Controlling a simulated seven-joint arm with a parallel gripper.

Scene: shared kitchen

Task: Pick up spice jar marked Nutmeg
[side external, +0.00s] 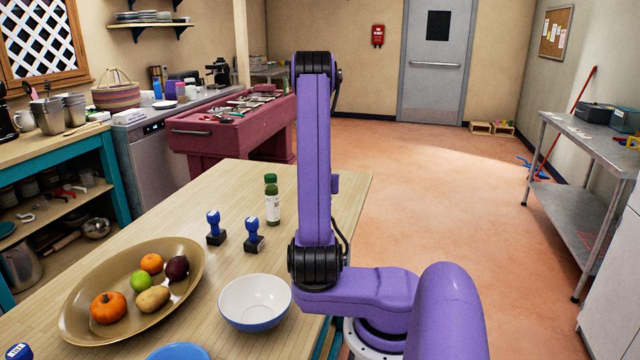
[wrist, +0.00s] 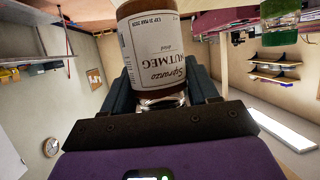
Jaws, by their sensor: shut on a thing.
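The spice jar marked Nutmeg (wrist: 152,52) fills the top middle of the wrist view. It holds brown contents, and its white label reads upside down in the picture. My gripper (wrist: 157,74) is shut on the jar, with one dark finger on each side of it. One end of the jar is cut off by the frame's top edge. In the side external view my gripper and the jar are not visible; my purple arm stands upright there at the table's right side.
A red workbench (side external: 228,135) stands behind. Open floor lies to the right.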

